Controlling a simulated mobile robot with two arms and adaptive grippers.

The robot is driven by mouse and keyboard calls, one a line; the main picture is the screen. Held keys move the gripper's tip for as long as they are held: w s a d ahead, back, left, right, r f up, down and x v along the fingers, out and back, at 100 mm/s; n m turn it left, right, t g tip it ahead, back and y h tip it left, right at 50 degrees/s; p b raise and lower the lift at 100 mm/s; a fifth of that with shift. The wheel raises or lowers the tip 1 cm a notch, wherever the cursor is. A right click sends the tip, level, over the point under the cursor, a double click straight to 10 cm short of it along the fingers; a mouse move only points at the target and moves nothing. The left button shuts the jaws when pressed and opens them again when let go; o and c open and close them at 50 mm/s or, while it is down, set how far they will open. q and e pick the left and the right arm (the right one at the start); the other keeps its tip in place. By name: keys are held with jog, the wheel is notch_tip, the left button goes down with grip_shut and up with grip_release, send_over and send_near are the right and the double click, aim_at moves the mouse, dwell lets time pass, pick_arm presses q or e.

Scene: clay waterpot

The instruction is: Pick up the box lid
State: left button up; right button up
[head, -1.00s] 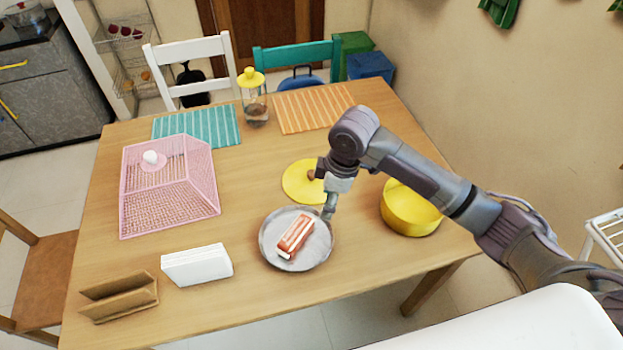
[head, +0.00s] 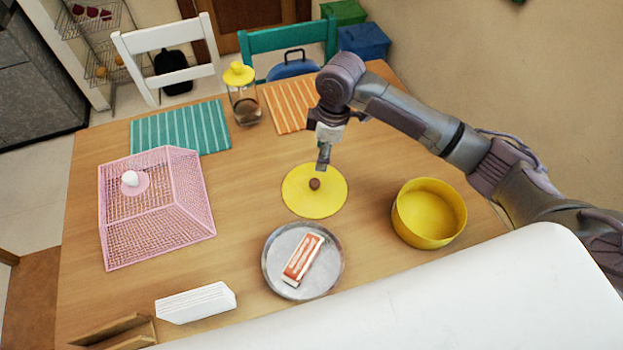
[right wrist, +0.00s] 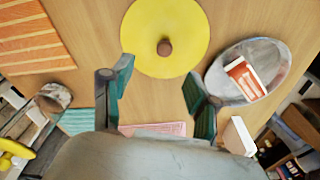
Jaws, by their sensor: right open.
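The box lid is a round yellow disc (head: 303,203) with a small brown knob (head: 314,184). It lies flat on the table. In the right wrist view the lid (right wrist: 190,40) is at the top middle, with its knob (right wrist: 165,47) facing the camera. My right gripper (head: 323,165) is just above and behind the knob, apart from it. In the right wrist view its two fingers (right wrist: 157,85) are spread and nothing is between them. The open yellow round box (head: 429,213) stands empty to the right of the lid. My left gripper is not in view.
A metal plate (head: 272,275) with a red and white packet (head: 302,258) is in front of the lid. A pink mesh cover (head: 155,215) stands at left, and a glass jar (head: 245,105) is behind. The table between the cover and lid is clear.

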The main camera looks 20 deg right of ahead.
send_over(315, 182)
jog(key=d, duration=0.1)
notch_tip(315, 182, down, 6)
jog(key=shift+s+r, duration=0.1)
jog(key=shift+f, duration=0.65)
jog(key=f, duration=0.2)
jog(key=a+f+p, duration=0.1)
jog(key=f, duration=0.1)
jog(key=shift+f, duration=0.45)
jog(key=shift+c, duration=0.4)
jog(key=shift+r, duration=0.1)
grip_shut()
